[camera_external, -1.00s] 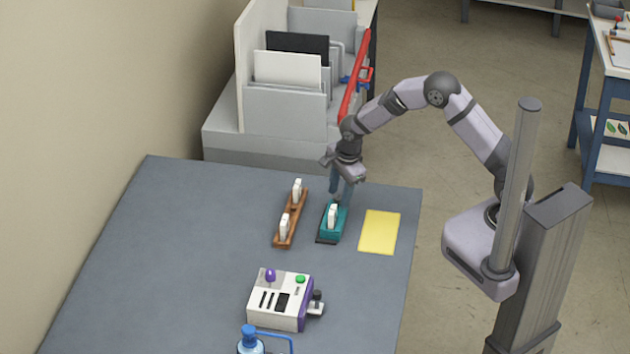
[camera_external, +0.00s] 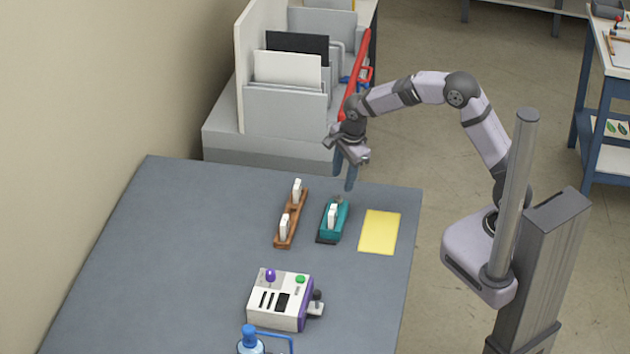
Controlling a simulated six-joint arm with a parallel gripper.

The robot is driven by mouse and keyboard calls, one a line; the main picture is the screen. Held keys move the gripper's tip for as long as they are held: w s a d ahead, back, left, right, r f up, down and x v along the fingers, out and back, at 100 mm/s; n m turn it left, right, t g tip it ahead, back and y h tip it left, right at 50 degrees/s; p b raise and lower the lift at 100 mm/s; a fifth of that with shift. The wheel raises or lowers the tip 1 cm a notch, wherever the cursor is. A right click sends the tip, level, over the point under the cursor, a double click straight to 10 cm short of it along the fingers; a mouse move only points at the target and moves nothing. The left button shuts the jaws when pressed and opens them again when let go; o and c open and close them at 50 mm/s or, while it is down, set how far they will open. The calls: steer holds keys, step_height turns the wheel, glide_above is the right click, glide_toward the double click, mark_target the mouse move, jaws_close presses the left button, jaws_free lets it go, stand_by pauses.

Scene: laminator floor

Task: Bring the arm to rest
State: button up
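My gripper (camera_external: 344,176) hangs above the far right part of the grey table (camera_external: 180,250), fingers pointing down. Its two dark fingers look apart with nothing seen between them. Below it on the table stands a teal holder (camera_external: 336,222) on a dark base with a white block (camera_external: 332,215) in it. The fingertips are above the holder's far end and look clear of it. The arm reaches in from the right with its elbow raised.
A brown wooden rack (camera_external: 289,222) with two white pieces stands left of the teal holder. A yellow sheet (camera_external: 379,232) lies to its right. A white and purple machine (camera_external: 280,300) and a blue bottle (camera_external: 250,342) are nearer. A grey sorter (camera_external: 286,115) stands behind. The table's left is clear.

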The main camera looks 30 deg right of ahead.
stand_by(0.4)
steer(key=s+d+f+n+g, duration=0.1)
steer(key=s+d+f+n, duration=0.1)
steer(key=s+n, duration=0.2)
steer(key=s+d+f+n+g, duration=0.1)
steer(key=s+n, duration=0.4)
steer(key=n, duration=0.5)
steer(key=s+d+f+n+g, duration=0.1)
steer(key=s+d+f+n, duration=0.2)
steer(key=s+n, duration=0.2)
steer(key=shift+s+d+f+n+h, duration=0.1)
steer(key=shift+d+f+n+h, duration=0.1)
steer(key=shift+n, duration=0.55)
steer(key=shift+s+d+f+n+h, duration=0.1)
steer(key=shift+f+n+h, duration=0.1)
steer(key=shift+n, duration=0.55)
steer(key=s+d+r+g, duration=0.1)
steer(key=s+d+r, duration=0.1)
steer(key=s+d, duration=0.65)
steer(key=d+r+m+t, duration=0.1)
steer(key=d+r+m, duration=0.2)
steer(key=d, duration=0.2)
steer(key=shift+w+m+t+y, duration=0.3)
steer(key=shift+m+y, duration=0.1)
steer(key=shift+d, duration=0.1)
